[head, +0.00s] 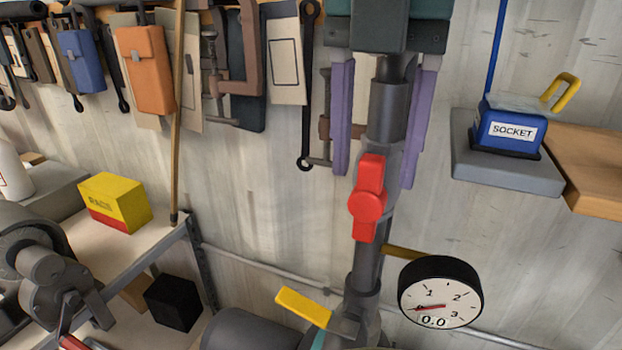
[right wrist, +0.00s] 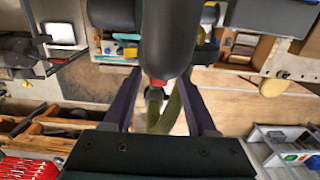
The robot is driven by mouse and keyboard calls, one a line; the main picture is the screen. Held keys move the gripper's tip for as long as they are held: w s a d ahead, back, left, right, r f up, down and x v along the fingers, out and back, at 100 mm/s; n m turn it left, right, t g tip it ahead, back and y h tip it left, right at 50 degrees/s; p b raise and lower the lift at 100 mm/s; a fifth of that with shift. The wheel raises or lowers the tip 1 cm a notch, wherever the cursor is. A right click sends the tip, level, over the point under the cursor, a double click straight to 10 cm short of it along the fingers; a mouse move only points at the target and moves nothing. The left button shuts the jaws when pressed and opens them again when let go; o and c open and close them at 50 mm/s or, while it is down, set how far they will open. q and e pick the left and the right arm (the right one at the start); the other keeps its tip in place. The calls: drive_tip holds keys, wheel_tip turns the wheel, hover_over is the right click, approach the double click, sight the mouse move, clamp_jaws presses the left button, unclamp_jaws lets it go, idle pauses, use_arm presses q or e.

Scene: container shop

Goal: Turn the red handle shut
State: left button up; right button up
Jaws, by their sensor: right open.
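The red handle (head: 368,197) is on a vertical grey pipe (head: 368,265) and points up and down, in line with it. My right gripper (head: 374,178) comes down from the top of the head view, open, with one purple finger on each side of the pipe. Its fingertips are near the upper part of the handle; I see no clear contact. In the right wrist view, the purple fingers (right wrist: 160,85) stand apart around a dark rounded part. A small bit of red shows there, mostly hidden. My left gripper is not in view.
A round gauge (head: 440,292) reading 0.0 sticks out right of the pipe. A yellow lever (head: 304,307) is low on the left. A yellow-red box (head: 114,202) stands on a shelf, and a blue SOCKET box (head: 508,128) on a ledge. Tools hang on the wall behind.

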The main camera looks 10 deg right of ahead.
sight(364, 238)
wheel_tip(364, 238, down, 6)
drive_tip(key=shift+f+b, duration=0.1)
drive_tip(key=shift+b, duration=1.05)
clamp_jaws()
